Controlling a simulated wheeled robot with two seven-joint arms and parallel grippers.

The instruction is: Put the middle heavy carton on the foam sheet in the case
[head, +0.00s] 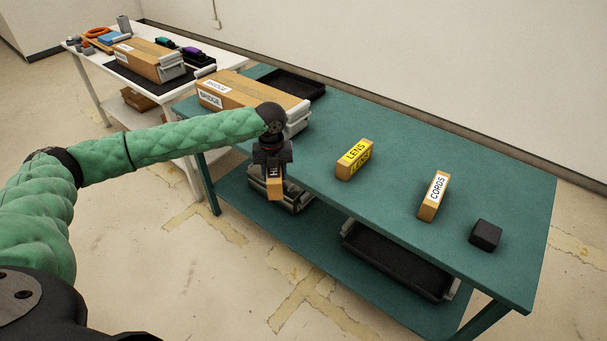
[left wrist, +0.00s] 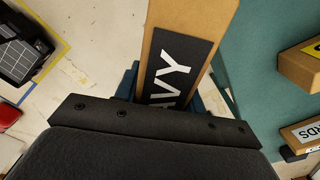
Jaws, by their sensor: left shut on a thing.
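My left gripper (head: 272,172) is shut on the heavy carton (head: 275,188), a tan box with a black label. It holds the carton in front of the green table's near edge. In the left wrist view the carton (left wrist: 192,22) points away from my fingers, its label reading "…AVY" in white. The carton's lower end hides part of a grey container (head: 297,198) on the lower shelf. A wide grey container with a dark inside (head: 400,262) also stands on that shelf. I cannot tell which is the case, and no foam sheet is clearly seen. My right gripper is out of view.
On the green table (head: 325,205) stand a LENS carton (head: 354,160), a CORDS carton (head: 433,197), a black block (head: 485,235), a long BRIDGE box (head: 250,92) and a black tray (head: 292,83). A white table (head: 95,65) with several items is behind left. The green table's middle is mostly clear.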

